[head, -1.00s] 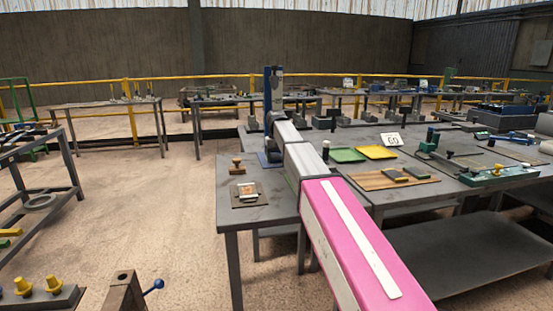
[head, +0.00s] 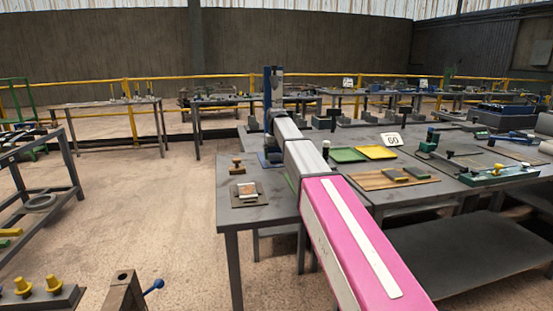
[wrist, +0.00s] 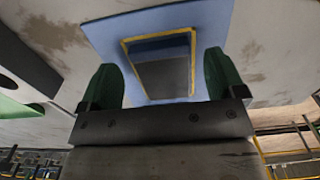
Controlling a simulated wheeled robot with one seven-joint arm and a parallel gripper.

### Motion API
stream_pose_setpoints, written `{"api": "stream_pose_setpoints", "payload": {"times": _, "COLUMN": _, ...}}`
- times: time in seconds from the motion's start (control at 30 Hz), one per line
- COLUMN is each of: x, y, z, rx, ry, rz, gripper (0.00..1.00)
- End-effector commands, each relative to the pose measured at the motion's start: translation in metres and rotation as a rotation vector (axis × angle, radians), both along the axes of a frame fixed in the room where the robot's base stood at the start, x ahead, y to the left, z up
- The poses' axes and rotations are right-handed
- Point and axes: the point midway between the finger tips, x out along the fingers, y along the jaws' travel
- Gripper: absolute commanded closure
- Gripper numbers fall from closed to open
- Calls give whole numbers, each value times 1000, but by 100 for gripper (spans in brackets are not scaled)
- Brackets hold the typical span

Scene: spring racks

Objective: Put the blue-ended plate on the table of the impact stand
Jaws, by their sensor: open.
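The impact stand (head: 267,95) has a blue upright and a blue base, and stands at the far end of the near table, partly hidden by my arm. In the wrist view its light blue base (wrist: 105,35) carries a dark table with a yellow border (wrist: 194,50). A grey plate (wrist: 165,76) with a dark blue band at its far end appears to lie inside that border; the exact contact is unclear. My gripper (wrist: 163,75) is open, its two green fingers apart on either side of the bordered area, with nothing gripped. In the head view my arm hides the gripper.
A wooden-handled stamp (head: 237,164) and a small board (head: 249,194) with a light block lie on the near table. Green (head: 346,155) and yellow (head: 377,152) trays, a "60" sign (head: 391,140) and a wooden board (head: 380,180) are to the right.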

Motion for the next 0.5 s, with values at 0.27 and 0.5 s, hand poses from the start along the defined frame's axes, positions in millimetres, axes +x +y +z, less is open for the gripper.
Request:
{"api": "stream_pose_setpoints", "payload": {"times": 0.27, "x": 1, "y": 0, "z": 44, "rx": 0, "ry": -2, "rz": 0, "gripper": 11}}
{"api": "stream_pose_setpoints", "payload": {"times": 0.5, "x": 0, "y": 0, "z": 62, "rx": 0, "ry": 0, "rz": 0, "gripper": 11}}
